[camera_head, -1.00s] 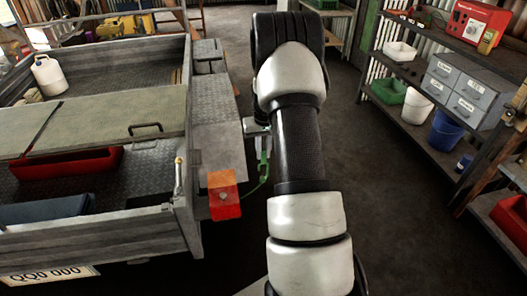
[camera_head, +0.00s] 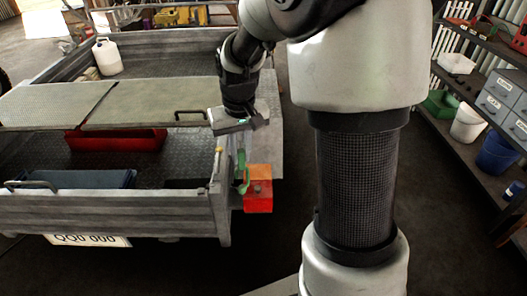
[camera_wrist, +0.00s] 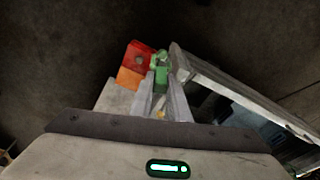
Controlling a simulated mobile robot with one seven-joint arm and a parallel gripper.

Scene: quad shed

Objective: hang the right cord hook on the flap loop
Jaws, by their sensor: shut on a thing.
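My gripper (camera_head: 240,128) points down beside the rear right corner of the trailer. It is shut on the green cord hook (camera_head: 240,165). In the wrist view, the hook (camera_wrist: 160,68) sits at the tips of my gripper (camera_wrist: 161,92), near the red and orange tail lamp (camera_wrist: 135,62). The hook appears close to the corner post, but I cannot tell whether they touch. A small metal fitting with a yellow top (camera_head: 219,152) stands at this corner. I cannot make out clearly which part is the flap loop.
The trailer's rear wall (camera_head: 110,216) and the tail lamp (camera_head: 258,190) are close to the hook. A cover board with a dark handle (camera_head: 190,112) lies across the bed. A white canister (camera_head: 107,58) stands farther forward. Shelves with bins (camera_head: 510,95) are at right.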

